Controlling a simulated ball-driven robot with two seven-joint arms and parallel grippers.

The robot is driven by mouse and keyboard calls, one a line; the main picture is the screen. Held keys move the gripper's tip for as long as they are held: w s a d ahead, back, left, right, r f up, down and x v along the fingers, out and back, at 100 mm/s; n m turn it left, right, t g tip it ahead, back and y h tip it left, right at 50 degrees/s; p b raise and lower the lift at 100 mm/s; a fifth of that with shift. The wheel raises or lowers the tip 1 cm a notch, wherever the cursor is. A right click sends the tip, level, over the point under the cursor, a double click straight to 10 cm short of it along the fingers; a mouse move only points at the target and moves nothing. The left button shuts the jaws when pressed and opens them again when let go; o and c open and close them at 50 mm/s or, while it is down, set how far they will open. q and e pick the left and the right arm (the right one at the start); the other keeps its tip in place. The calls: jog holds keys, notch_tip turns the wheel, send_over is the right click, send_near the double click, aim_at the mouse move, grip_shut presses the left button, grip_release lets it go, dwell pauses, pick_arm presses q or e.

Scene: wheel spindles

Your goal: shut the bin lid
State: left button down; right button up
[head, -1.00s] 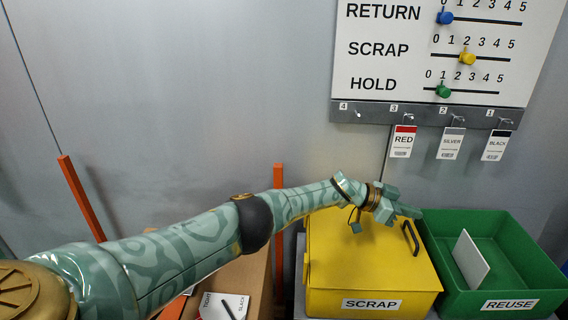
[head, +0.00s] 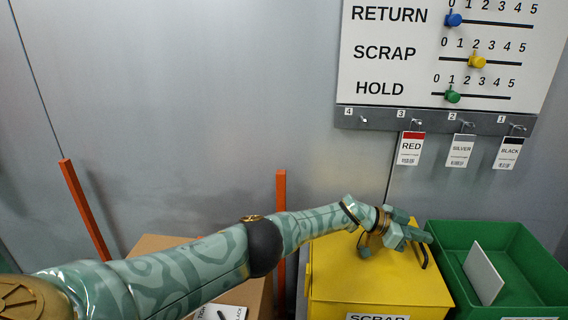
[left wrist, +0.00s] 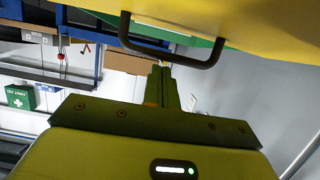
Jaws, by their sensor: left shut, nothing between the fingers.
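The yellow scrap bin (head: 372,297) stands at the lower right of the head view. Its yellow lid (head: 345,262) lies across the top, and no open gap shows. A dark bar handle (head: 424,258) is on the lid's right side. My left gripper (head: 428,238) is over the lid's right part, shut and empty, with its tips close to the handle. In the left wrist view the shut fingers (left wrist: 161,70) point toward the handle (left wrist: 172,52) under the yellow lid surface (left wrist: 240,18). Whether they touch it, I cannot tell. My right gripper is not in view.
A green reuse bin (head: 545,262) with a pale plate (head: 484,275) in it stands right of the yellow bin. A cardboard box (head: 160,243) is behind my left arm. Orange posts (head: 281,190) stand left of the bin. A tag rail (head: 435,120) hangs on the wall.

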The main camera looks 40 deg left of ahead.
pick_arm(q)
jog(key=shift+s+a+r, duration=0.1)
jog(key=shift+a+r, duration=0.1)
jog(key=shift+r, duration=0.05)
jog(key=p+v, duration=0.3)
jog(key=shift+a+r, duration=0.1)
jog(key=shift+r, duration=0.25)
jog(key=f+p+v, duration=0.1)
jog(key=p+v, duration=0.4)
jog(key=v, duration=0.7)
jog(key=shift+s+a+p, duration=0.2)
jog(key=shift+s+p, duration=0.15)
jog(key=shift+p, duration=0.05)
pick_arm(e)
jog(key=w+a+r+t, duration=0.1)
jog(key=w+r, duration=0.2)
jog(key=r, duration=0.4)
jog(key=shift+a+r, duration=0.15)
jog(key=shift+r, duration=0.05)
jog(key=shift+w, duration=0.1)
